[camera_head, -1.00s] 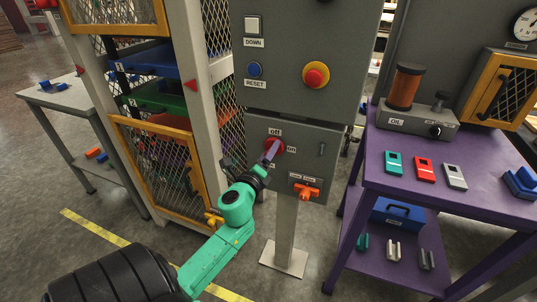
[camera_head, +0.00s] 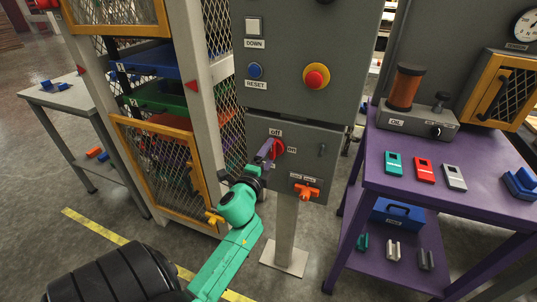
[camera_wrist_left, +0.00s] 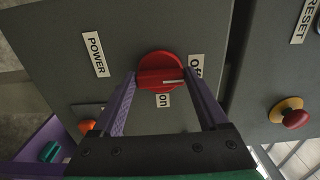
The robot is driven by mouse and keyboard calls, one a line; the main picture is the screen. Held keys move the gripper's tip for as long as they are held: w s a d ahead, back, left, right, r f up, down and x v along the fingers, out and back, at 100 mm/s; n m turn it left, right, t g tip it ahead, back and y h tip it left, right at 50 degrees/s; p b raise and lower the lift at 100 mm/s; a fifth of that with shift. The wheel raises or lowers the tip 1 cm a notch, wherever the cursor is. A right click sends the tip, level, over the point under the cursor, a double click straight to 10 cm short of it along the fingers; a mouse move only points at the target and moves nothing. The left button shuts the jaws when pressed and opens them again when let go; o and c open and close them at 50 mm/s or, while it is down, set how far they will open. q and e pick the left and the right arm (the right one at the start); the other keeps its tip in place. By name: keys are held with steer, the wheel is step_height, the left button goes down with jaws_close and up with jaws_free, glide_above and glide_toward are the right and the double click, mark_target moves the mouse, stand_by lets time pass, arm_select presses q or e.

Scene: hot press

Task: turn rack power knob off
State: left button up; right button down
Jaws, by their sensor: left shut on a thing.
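The red power knob (camera_head: 278,149) sits on the grey rack power box, with the "off" label above it and the "ON" label to its right. In the head view its grip bar looks close to upright. My left gripper (camera_head: 268,151) has its purple fingers at the knob. In the left wrist view the fingers lie on both sides of the red knob (camera_wrist_left: 158,70), shut on it. There its white mark points right, toward the "Off" label (camera_wrist_left: 196,66); the "on" label (camera_wrist_left: 164,100) is below the knob. My right gripper is not in view.
An orange switch (camera_head: 306,191) is on the box below the knob. A red-and-yellow button (camera_head: 316,75) and a blue reset button (camera_head: 254,70) are on the panel above. A mesh rack with an orange door frame stands left, and a purple table (camera_head: 450,210) right.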

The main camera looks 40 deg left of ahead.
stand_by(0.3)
arm_select(q)
steer(key=o, duration=1.3)
steer(key=shift+c, duration=0.2)
steer(key=b+v, duration=0.2)
steer(key=v, duration=1.2)
steer(key=shift+s+b, duration=0.25)
steer(key=shift+b, duration=0.1)
steer(key=shift+d, duration=0.15)
